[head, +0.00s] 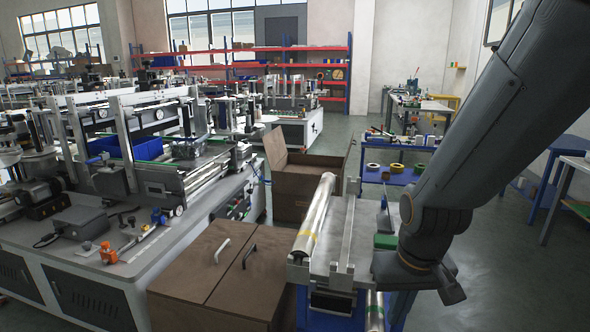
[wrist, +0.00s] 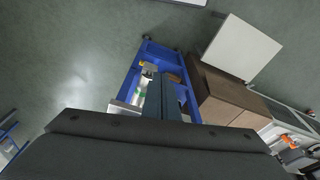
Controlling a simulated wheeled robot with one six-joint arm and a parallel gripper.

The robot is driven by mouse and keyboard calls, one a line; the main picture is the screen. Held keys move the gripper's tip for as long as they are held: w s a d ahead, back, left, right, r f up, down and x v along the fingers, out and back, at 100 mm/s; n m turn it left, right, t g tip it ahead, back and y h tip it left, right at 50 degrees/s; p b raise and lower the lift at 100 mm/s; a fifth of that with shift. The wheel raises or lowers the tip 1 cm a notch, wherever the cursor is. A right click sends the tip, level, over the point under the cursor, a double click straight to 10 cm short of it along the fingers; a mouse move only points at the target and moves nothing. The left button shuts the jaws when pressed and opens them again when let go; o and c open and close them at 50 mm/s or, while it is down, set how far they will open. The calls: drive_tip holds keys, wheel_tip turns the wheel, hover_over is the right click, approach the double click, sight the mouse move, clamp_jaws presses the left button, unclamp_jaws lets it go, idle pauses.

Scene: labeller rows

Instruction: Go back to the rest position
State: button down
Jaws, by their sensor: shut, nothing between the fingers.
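My gripper (head: 448,288) hangs at the end of my grey arm at the right of the head view, partly hidden by the wrist. It is in front of and to the right of a blue-framed bench with a metal roller (head: 314,217). In the wrist view my gripper (wrist: 163,95) shows as dark fingers close together, above the blue frame (wrist: 133,76). It is shut and holds nothing.
A brown cabinet (head: 215,265) with two handles stands left of the roller bench. A long labelling machine (head: 130,190) fills the left. An open brown box (head: 295,188) and a blue table with tape rolls (head: 398,178) stand behind.

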wheel_tip(320, 180, down, 8)
drive_tip(key=s+g+b, duration=0.2)
drive_tip(key=b, duration=0.5)
drive_tip(key=shift+a, duration=0.1)
